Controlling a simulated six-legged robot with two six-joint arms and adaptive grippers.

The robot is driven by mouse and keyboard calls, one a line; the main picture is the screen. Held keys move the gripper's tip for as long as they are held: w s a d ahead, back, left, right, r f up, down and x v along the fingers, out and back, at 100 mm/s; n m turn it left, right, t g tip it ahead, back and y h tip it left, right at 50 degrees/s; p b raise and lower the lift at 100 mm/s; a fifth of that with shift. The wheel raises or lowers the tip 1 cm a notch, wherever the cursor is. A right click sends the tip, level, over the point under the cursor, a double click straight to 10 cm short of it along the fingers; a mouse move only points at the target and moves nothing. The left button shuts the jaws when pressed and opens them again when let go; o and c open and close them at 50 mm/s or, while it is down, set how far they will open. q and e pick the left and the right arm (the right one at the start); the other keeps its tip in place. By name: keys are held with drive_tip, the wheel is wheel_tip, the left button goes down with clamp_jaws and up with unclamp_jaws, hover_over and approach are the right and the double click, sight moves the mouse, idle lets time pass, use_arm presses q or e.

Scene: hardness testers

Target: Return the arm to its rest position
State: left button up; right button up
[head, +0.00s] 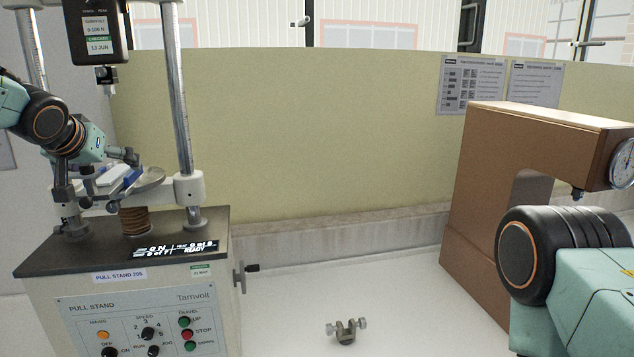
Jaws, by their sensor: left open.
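My left arm comes in from the left edge in front of the pull stand (140,310).
The brown hardness tester (480,190) with a dial (622,163) stands at the right. A small metal clamp (346,330) lies on the white bench (300,300). The bench middle is mostly clear.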

use_arm(q)
drive_tip(key=v, duration=0.6)
drive_tip(key=shift+s+d+r, duration=0.1)
drive_tip(key=shift+r, duration=0.25)
drive_tip(key=shift+w+f, duration=0.25)
drive_tip(key=shift+f, duration=0.05)
drive_tip(key=x, duration=0.5)
drive_tip(key=shift+w+f, duration=0.1)
drive_tip(key=shift+w, duration=0.15)
drive_tip(key=shift+w+a+f, duration=0.2)
drive_tip(key=shift+w+f, duration=0.1)
drive_tip(key=shift+w, duration=0.15)
drive_tip(key=shift+s+r+p, duration=0.2)
drive_tip(key=shift+r+p, duration=0.35)
drive_tip(key=shift+r, duration=0.45)
drive_tip(key=shift+d+f, duration=0.1)
drive_tip(key=shift+f, duration=0.15)
